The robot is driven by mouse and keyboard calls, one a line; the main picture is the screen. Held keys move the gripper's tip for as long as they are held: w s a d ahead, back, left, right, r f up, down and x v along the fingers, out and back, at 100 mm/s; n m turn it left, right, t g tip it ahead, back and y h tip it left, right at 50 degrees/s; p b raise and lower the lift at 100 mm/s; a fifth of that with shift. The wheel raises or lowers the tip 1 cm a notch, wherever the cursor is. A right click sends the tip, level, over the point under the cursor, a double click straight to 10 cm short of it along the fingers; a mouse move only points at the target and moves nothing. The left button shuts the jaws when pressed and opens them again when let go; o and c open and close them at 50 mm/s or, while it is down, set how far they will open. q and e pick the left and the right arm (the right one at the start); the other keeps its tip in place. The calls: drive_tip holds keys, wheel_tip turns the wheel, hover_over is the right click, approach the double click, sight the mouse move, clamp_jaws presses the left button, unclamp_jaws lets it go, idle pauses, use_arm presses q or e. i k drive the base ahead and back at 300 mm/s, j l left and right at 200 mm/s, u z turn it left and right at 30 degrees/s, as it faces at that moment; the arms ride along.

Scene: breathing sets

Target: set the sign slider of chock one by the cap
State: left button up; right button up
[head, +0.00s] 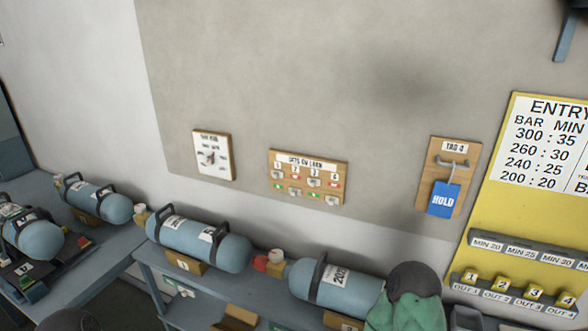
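Chock one is probably the wooden chock (186,264) with a small white label, under a light blue cylinder (226,251) on the grey bench. The label is too small to read surely. A small white and green piece (180,289) shows below that chock at the bench front; I cannot tell whether it is the sign slider or which way it is set. The slider's cap cannot be made out.
Another blue cylinder (335,287) lies to the right, partly behind a dark and green rounded object (410,300). More cylinders (100,203) lie at left. On the wall hang a small labelled board (308,177), a HOLD tag (443,200) and a yellow entry board (500,215).

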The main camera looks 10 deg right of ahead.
sight(185, 292)
drive_tip(key=i+l+z, duration=0.1)
drive_tip(key=i+z, duration=0.2)
drive_tip(key=i+l+z, duration=0.1)
drive_tip(key=z, duration=0.25)
drive_tip(key=k, duration=0.2)
drive_tip(key=i+u, duration=0.1)
drive_tip(key=u, duration=0.65)
drive_tip(key=i+u, duration=0.15)
drive_tip(key=u, duration=0.25)
drive_tip(key=l+u, duration=0.15)
drive_tip(key=u, duration=0.2)
